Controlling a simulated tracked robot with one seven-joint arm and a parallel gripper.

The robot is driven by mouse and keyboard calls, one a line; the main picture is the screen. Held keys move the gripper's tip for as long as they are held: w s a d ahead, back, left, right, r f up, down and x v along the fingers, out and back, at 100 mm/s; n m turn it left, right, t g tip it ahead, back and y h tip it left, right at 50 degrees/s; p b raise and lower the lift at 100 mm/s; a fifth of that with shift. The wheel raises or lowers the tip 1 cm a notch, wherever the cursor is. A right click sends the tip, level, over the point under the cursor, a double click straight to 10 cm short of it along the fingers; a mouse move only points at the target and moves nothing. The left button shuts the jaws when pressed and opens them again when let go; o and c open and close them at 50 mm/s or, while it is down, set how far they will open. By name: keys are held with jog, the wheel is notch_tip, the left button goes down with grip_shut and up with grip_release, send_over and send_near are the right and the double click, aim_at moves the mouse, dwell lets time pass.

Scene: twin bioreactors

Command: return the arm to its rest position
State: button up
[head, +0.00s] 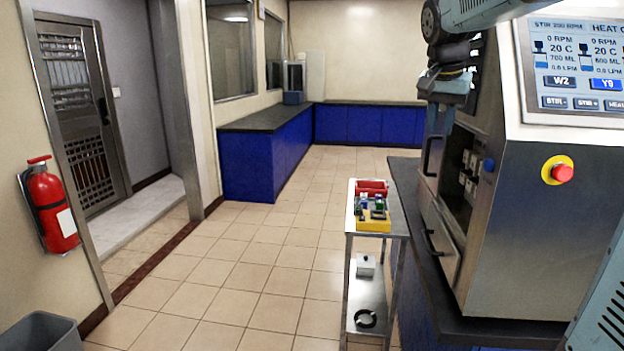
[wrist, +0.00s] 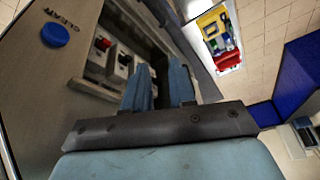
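My arm (head: 484,14) reaches in from the upper right of the head view, bent downward in front of the bioreactor cabinet (head: 540,230). Its hand hangs beside the cabinet's open front. In the wrist view my gripper (wrist: 160,72) shows two blue fingers with a narrow gap between them and nothing held. The fingers point toward the open bay, where a red-topped part (wrist: 102,44) and other pale fittings sit. The fingertips are not clear in the head view.
A red emergency button (head: 562,173) and a screen (head: 575,65) are on the cabinet. A blue button (wrist: 54,35) is near the bay.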

jog(key=s+a+f+n, duration=0.1)
jog(key=s+f, duration=0.3)
jog(key=s, duration=0.4)
jog(key=s+a+f+n+t+y, duration=0.1)
jog(key=s+a+f+n, duration=0.1)
jog(key=s+f, duration=0.3)
jog(key=s+a+f+n+t+y, duration=0.1)
jog(key=s+f+n, duration=0.3)
jog(key=s, duration=0.8)
jog(key=shift+a+f, duration=0.2)
jog(key=shift+f, duration=0.3)
dwell(0.3)
